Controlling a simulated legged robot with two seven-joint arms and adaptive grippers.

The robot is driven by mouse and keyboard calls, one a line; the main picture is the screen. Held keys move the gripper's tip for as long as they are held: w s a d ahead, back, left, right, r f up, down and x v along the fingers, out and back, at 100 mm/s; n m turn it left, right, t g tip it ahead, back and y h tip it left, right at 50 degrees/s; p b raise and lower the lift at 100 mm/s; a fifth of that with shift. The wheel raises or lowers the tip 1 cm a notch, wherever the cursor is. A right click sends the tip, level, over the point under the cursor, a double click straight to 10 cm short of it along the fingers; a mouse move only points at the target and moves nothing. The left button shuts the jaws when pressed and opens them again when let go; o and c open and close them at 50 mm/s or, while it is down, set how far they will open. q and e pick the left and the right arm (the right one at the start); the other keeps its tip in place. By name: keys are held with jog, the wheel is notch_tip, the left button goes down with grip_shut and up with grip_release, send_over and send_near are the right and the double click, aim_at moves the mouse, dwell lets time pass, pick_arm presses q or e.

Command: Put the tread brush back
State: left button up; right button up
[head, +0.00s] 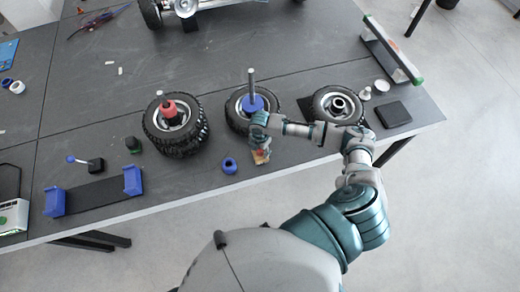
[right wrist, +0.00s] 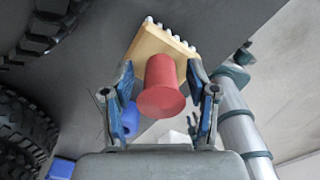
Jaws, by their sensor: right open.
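The tread brush has a red handle (right wrist: 163,88), a wooden block (right wrist: 153,42) and white bristles along the block's far edge. In the head view the brush (head: 261,157) is small, by the table's front edge and partly hidden by my right gripper (head: 261,147). My right gripper (right wrist: 160,92) is open, with one blue-padded finger on each side of the red handle. Whether either pad touches the handle I cannot tell. My left gripper is not in view.
A black stand with blue end brackets (head: 94,195) lies at the left front. A blue ring (head: 229,165) is left of the brush. Tyred wheels stand behind: one with a red cap (head: 172,112), one with a blue hub and rod (head: 252,103), another (head: 338,104) at right.

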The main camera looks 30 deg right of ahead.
notch_tip(320, 180, up, 12)
jog(key=shift+r, duration=0.1)
dwell(0.7)
